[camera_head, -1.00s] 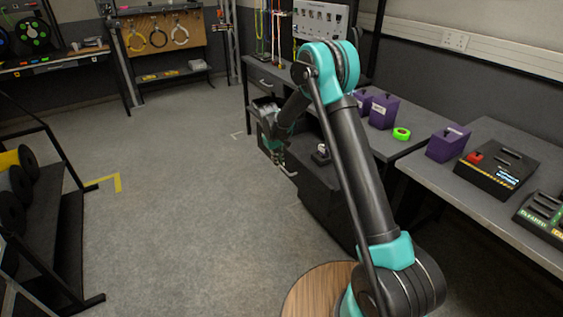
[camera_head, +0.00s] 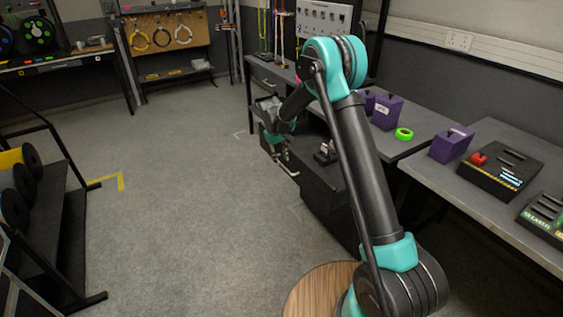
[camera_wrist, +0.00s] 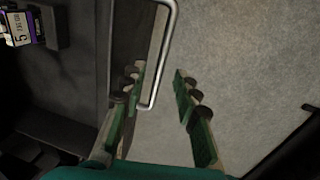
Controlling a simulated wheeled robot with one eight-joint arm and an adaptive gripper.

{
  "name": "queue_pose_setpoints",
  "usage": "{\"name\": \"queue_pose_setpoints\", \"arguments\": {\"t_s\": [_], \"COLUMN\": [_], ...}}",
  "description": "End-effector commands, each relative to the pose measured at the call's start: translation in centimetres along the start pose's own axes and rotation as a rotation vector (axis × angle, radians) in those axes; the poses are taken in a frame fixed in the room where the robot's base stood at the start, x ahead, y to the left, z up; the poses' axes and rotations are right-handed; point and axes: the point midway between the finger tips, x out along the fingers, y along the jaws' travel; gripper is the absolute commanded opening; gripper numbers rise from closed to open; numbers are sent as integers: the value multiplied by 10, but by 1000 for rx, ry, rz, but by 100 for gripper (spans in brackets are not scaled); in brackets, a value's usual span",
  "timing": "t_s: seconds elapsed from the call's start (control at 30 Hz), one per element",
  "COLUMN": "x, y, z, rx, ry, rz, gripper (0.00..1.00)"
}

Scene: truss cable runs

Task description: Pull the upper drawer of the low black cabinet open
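A silver bar handle (camera_wrist: 168,45) stands out from the dark front. My gripper (camera_wrist: 160,90) is open, with one green-padded finger on each side of the handle's lower end. I see no clear grip on the bar. The handle also shows as a pale bar below my gripper in the head view (camera_head: 290,172). The drawer seams are too dark to make out.
A small object (camera_head: 325,152) sits on the cabinet top. A bench (camera_head: 410,143) with purple boxes (camera_head: 386,111) and a green tape roll (camera_head: 404,134) runs along the right. A black rack (camera_head: 70,235) stands at the left. The grey floor (camera_head: 170,200) between is clear.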

Motion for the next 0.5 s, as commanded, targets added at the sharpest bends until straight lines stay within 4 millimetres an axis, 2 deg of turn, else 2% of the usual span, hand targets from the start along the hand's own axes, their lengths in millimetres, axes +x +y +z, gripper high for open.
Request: {"name": "queue_pose_setpoints", "arguments": {"t_s": [0.1,0.3,0.5], "x": [-26,-65,-89], "y": [0,-1,-1], "z": [0,0,0], "rx": [-1,-1,-1], "ry": [0,0,0], "rz": [0,0,0], "gripper": [31,31,31]}}
